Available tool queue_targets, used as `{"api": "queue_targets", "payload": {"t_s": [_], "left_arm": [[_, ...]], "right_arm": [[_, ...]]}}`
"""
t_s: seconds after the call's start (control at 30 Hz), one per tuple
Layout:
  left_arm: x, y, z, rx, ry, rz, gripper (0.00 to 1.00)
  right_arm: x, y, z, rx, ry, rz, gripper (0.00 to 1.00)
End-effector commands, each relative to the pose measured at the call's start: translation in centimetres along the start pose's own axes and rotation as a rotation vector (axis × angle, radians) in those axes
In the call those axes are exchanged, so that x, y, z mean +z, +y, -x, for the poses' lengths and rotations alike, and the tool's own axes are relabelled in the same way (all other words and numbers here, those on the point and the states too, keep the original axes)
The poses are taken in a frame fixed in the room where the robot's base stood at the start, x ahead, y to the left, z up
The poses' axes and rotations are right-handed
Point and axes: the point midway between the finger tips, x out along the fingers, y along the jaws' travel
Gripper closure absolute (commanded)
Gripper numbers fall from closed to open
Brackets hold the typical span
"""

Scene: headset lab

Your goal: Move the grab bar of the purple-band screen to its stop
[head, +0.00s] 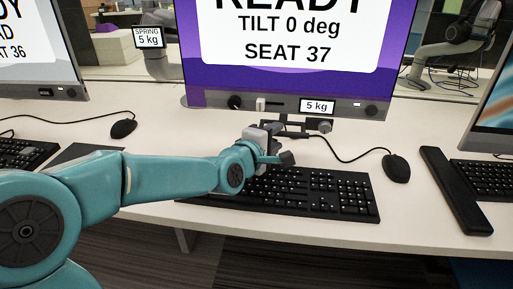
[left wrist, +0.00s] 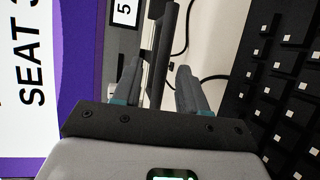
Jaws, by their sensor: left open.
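The purple-band screen (head: 193,55) stands in the middle of the head view, reading "TILT 0 deg" and "SEAT 37". Its dark grab bar (head: 292,135) shows just below the lower bezel, partly hidden by my gripper. My left gripper (head: 273,148) is at the bar, above the back of the keyboard. In the left wrist view the grab bar (left wrist: 164,45) runs between the two open fingers of my left gripper (left wrist: 157,85), with a gap visible on the right side. Contact on the left side is hard to tell. My right gripper is not in view.
A black keyboard (head: 300,191) lies just below my left gripper. A mouse (head: 396,167) with its cable is to the right, and a black bar-shaped object (head: 455,190) lies farther right. Another screen (head: 38,88) stands at the left. A "5 kg" label (head: 317,106) is on the bezel.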

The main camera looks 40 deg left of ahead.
Motion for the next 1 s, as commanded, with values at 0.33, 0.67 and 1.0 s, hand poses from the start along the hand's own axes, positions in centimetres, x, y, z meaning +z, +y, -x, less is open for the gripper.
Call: {"api": "queue_targets", "payload": {"t_s": [0.33,0.67,1.0], "left_arm": [[0.0,0.1,8.4,0.002,0.001,0.000,0.58],[0.0,0.0,10.3,-0.001,0.000,0.000,0.58],[0.0,0.0,10.2,0.000,0.000,0.000,1.00]], "right_arm": [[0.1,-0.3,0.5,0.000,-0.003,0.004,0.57],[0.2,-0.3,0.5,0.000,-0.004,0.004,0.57],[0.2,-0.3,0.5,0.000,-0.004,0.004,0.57]]}}
